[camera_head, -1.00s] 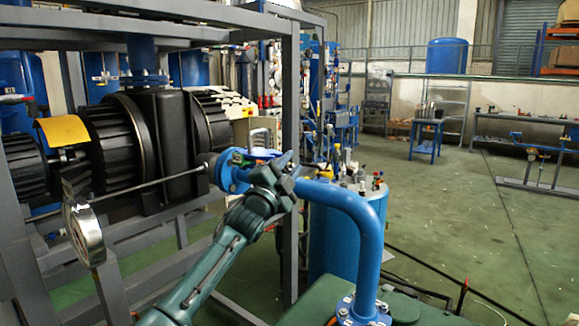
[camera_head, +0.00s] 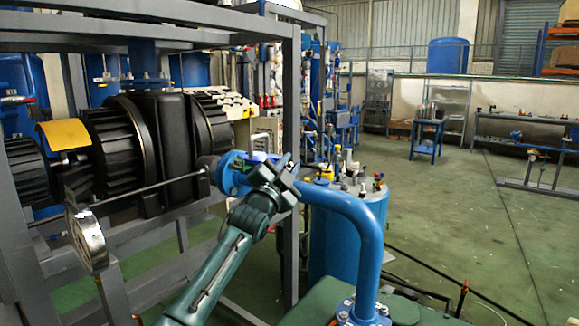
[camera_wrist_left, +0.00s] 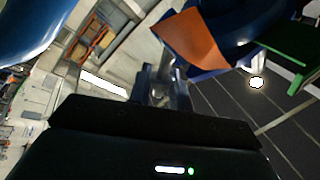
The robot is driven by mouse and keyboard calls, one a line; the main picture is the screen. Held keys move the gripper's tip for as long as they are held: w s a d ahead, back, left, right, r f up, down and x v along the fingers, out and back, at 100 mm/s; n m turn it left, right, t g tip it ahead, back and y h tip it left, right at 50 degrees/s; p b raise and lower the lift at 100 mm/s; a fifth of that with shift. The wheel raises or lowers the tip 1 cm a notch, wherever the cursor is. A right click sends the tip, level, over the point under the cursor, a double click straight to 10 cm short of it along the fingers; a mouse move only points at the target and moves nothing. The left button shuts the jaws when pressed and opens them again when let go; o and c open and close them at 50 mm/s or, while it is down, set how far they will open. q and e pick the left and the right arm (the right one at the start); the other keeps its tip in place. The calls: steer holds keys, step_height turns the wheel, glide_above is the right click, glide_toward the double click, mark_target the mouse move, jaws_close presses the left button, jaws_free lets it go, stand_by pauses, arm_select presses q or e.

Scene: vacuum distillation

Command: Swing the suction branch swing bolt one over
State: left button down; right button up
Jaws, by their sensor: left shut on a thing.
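The blue suction branch (camera_head: 362,222) is a bent pipe that rises at the right and runs left to a round blue flange (camera_head: 228,172). My left gripper (camera_head: 284,174) is at the pipe's upper run, just right of the flange. It is shut on a small part there, which I take to be swing bolt one; the jaws mostly hide it. In the left wrist view the fingers (camera_wrist_left: 163,88) close in front of a blue part with an orange piece (camera_wrist_left: 190,38) beside it. The bolt's exact angle cannot be made out. My right gripper is not in view.
A grey frame (camera_head: 292,110) stands close behind and left of the gripper, with a black ribbed pump (camera_head: 120,140) inside it. A round gauge (camera_head: 88,240) hangs at the left. A blue drum (camera_head: 335,240) stands behind the pipe. Open floor lies to the right.

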arm_select(q)
steer(key=c, duration=1.6)
jaws_free()
steer(key=b+v, duration=0.2)
steer(key=v, duration=1.1)
steer(key=shift+o, duration=0.3)
steer(key=shift+s, duration=0.1)
